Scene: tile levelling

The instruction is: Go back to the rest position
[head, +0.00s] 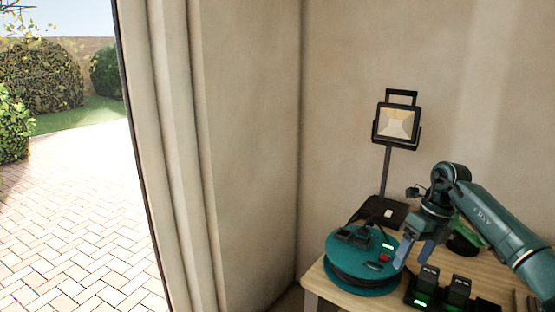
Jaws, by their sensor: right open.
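My right gripper (414,254) comes in from the right on a teal arm, over a wooden table (335,297) at the lower right. Its two bluish fingers point down and stand apart, with nothing seen between them. The fingers are close to the right side of a round teal cable reel (345,275); I cannot tell if they touch it. My left gripper is not in the picture.
A work lamp (396,123) on a black stand is behind the reel, by the wall. A black charger with batteries (458,288) and green lights sits at the table's front. A doorway at left opens onto brick paving (80,210).

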